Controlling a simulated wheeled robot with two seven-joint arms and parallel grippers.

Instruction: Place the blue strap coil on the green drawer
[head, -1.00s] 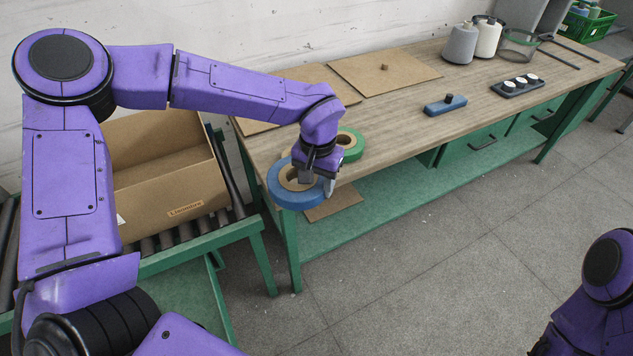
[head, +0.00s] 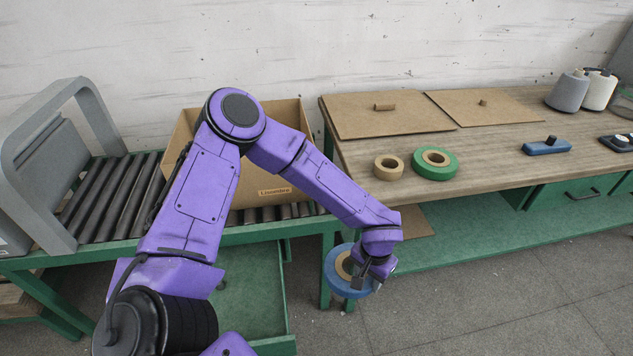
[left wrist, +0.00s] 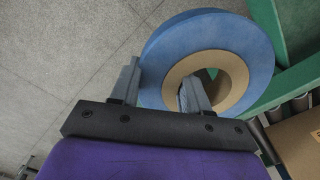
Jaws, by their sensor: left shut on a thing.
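The blue strap coil (head: 332,273) is a wide ring with a tan core, held off the floor in front of the bench's left end. My left gripper (head: 366,279) is shut on its ring. In the left wrist view, one finger of the gripper (left wrist: 160,88) is inside the core of the coil (left wrist: 255,45) and the other is outside its rim. A green drawer (head: 556,205) with a dark handle is under the bench at the right and looks shut. My right gripper is out of view.
A green coil (head: 449,169) and a tan coil (head: 382,173) lie on the wooden bench top (head: 470,195). A cardboard box (head: 285,120) stands on the roller conveyor (head: 110,190) behind my arm. The floor before the bench is clear.

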